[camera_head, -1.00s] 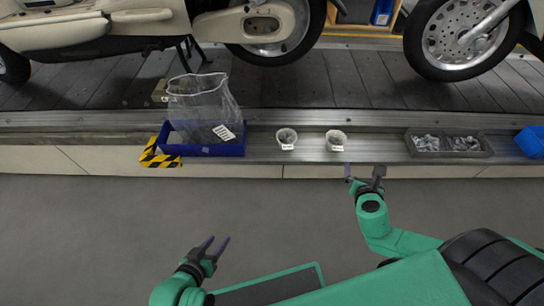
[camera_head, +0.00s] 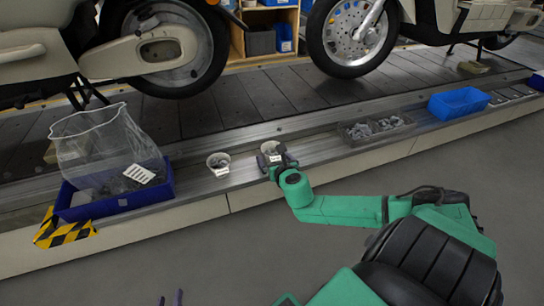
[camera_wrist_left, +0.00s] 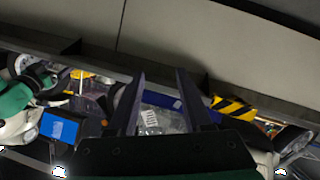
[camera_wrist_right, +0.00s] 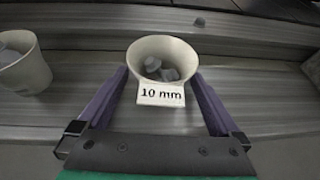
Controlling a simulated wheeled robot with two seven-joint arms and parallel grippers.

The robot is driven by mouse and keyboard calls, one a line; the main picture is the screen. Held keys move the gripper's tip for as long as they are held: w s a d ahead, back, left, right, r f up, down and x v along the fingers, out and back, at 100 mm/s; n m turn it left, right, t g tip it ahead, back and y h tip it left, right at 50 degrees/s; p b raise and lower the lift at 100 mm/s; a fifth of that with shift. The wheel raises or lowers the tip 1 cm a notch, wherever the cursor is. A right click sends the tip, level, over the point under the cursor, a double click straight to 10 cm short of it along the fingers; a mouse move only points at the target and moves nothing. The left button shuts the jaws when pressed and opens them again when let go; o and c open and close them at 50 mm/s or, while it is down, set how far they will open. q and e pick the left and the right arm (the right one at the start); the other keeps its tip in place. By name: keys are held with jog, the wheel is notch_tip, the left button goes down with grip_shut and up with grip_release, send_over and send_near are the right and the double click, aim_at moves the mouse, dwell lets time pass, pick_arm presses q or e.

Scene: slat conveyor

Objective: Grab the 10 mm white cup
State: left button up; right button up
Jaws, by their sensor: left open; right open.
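The white cup labelled "10 mm" (camera_wrist_right: 163,52) stands upright on the metal ledge with grey parts inside. In the right wrist view my open right gripper (camera_wrist_right: 160,74) has one finger on each side of its lower front; I cannot tell whether they touch it. In the head view this cup (camera_head: 269,146) is partly hidden behind my right gripper (camera_head: 276,160). A second white cup (camera_head: 219,161) stands to its left, also in the right wrist view (camera_wrist_right: 24,66). My left gripper (camera_head: 171,298) is open and empty at the bottom edge, away from the cups.
A blue tray (camera_head: 120,205) with a clear bag (camera_head: 105,145) sits left on the ledge. A grey bin of parts (camera_head: 376,128) and a blue bin (camera_head: 459,103) are to the right. Scooters stand on the slat conveyor (camera_head: 225,105) behind. The floor in front is clear.

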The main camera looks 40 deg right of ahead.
jog(key=shift+w+d+f+b, duration=0.2)
jog(key=shift+w+d+b, duration=0.1)
jog(key=shift+w+b, duration=0.25)
pick_arm(q)
jog(key=w+r+t, duration=0.3)
jog(key=w+r, duration=0.2)
jog(key=r, duration=0.2)
jog(key=shift+w+a+r+h, duration=0.2)
jog(key=shift+w+r+h, duration=0.1)
jog(key=shift+w+r, duration=0.1)
pick_arm(e)
jog(key=shift+w, duration=0.1)
jog(key=c, duration=1.3)
jog(key=shift+r, duration=0.1)
